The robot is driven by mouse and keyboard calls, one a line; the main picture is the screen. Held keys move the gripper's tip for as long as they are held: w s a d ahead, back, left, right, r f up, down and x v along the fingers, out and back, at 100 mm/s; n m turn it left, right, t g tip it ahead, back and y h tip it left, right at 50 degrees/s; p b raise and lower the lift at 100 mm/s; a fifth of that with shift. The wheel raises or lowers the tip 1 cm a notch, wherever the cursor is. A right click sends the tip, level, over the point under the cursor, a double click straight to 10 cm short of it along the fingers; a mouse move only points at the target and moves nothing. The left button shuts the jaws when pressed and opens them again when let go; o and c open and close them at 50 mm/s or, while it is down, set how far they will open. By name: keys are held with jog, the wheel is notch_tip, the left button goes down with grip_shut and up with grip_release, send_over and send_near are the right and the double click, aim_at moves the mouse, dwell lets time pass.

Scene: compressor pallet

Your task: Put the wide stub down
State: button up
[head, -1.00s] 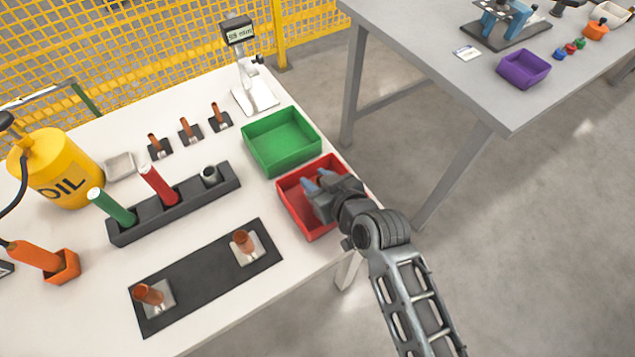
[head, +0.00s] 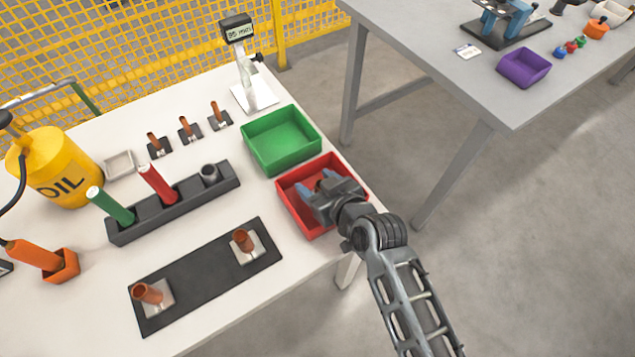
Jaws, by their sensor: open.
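My gripper (head: 312,187) is over the red bin (head: 299,218), with its blue fingers spread and reaching inside the rim. No stub shows between the fingers. The hand hides part of the bin floor, so I cannot tell whether a stub lies beneath it. I cannot tell whether either is the wide stub.
A green bin (head: 282,142) adjoins the red one. A dark rack (head: 178,207) holds green and red cylinders and a grey piece. Several thin copper pieces stand behind it. A gauge (head: 245,65) stands at the back. A yellow oil can (head: 58,170) is at left.

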jog(key=shift+r, duration=0.25)
jog(key=s+d+r+m+t+h, duration=0.1)
jog(key=s+d+r+m+h, duration=0.15)
jog(key=s+d, duration=0.8)
jog(key=s+d+r+m+t+h, duration=0.15)
jog(key=s+d+r, duration=0.4)
jog(key=s, duration=0.75)
jog(key=s+d+r+m+t+h, duration=0.1)
jog(key=s+d+r, duration=0.2)
jog(key=s+r, duration=0.2)
jog(key=s+d+r+m+t+h, duration=0.1)
jog(key=s+d+r, duration=0.2)
jog(key=s+r, duration=0.3)
jog(key=shift+s+d+r+m+h, duration=0.15)
jog(key=shift+s+d+m+h, duration=0.25)
jog(key=shift+s, duration=1.55)
